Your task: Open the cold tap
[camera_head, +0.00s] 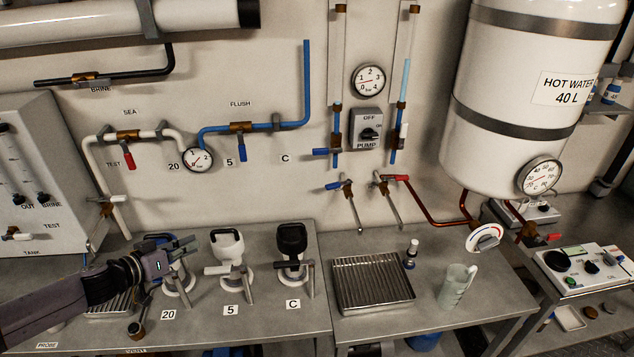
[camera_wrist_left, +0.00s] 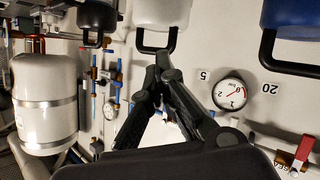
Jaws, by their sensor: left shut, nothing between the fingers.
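The cold tap (camera_head: 346,188) has a blue lever (camera_head: 334,186) and a grey spout pointing down, on the back wall above the right-hand bench. Beside it on the right is a matching tap with a red lever (camera_head: 397,178), joined to a copper pipe. My left gripper (camera_head: 188,243) is at the left of the head view, over the filter housing labelled 20, well apart from the cold tap. In the left wrist view its fingers (camera_wrist_left: 164,62) are together and empty. My right gripper is not in view.
White (camera_head: 228,244) and black (camera_head: 291,241) filter housings stand on the left bench between my left gripper and the taps. A ribbed metal tray (camera_head: 372,284) lies below the taps, with a small bottle (camera_head: 411,254) and a clear jug (camera_head: 457,286) to its right. A hot water tank (camera_head: 510,120) hangs at the right.

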